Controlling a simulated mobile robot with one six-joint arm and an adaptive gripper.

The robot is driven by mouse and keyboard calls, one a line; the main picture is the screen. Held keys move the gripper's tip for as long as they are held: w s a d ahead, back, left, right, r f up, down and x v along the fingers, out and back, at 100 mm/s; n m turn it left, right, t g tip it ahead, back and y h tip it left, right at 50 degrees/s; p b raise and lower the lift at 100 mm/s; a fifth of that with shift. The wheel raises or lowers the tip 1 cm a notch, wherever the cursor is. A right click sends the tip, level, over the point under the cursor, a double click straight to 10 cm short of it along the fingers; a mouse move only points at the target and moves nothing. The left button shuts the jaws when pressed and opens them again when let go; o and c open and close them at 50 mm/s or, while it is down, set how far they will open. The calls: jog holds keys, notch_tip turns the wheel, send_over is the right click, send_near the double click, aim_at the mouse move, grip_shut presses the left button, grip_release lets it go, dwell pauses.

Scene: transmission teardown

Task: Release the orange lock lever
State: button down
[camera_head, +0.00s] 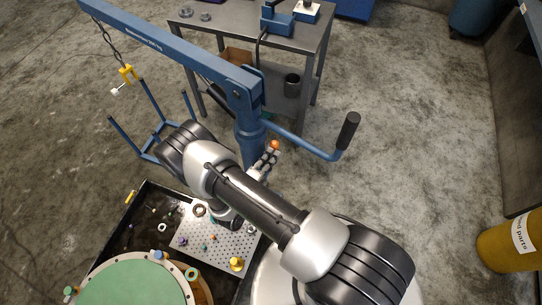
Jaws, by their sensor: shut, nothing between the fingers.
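The orange lock lever shows as a small round orange knob (275,145) beside the base of the blue hoist's post, left of the black-gripped handle. Its shaft or pivot is hidden. My gripper (268,156) is shut and empty, its fingertips just below and left of the knob. I cannot tell whether they touch it. My own arm crosses in front and hides part of the gripper and wrist.
The blue hoist (170,45) has a long boom and a handle with a black grip (348,130). A grey workbench (295,38) stands behind. A perforated plate (222,250) with small parts lies below.

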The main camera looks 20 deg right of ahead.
aim_at(276, 143)
jog(key=shift+w+d+r+p, duration=0.2)
jog(key=shift+w+p, duration=0.1)
jog(key=shift+p, duration=0.2)
jog(key=shift+w+d+r+g+y+p, duration=0.3)
jog(key=shift+w+d+g+y+p, duration=0.15)
jog(key=shift+p, duration=0.25)
jog(key=shift+w+d+r+g+y+p, duration=0.1)
jog(key=shift+w+d+g+y+p, duration=0.25)
jog(key=shift+w+g+p, duration=0.1)
jog(key=shift+w+d+r+g+y+p, duration=0.1)
jog(key=shift+w+d+g+y+p, duration=0.15)
jog(key=shift+w+p, duration=0.2)
jog(key=shift+w+d+f+n+g+y, duration=0.15)
jog(key=shift+w+d+n+g+y, duration=0.2)
jog(key=shift+w+g, duration=0.15)
jog(key=shift+w+d+f, duration=0.15)
jog(key=shift+w+d, duration=0.25)
jog(key=shift+w, duration=0.15)
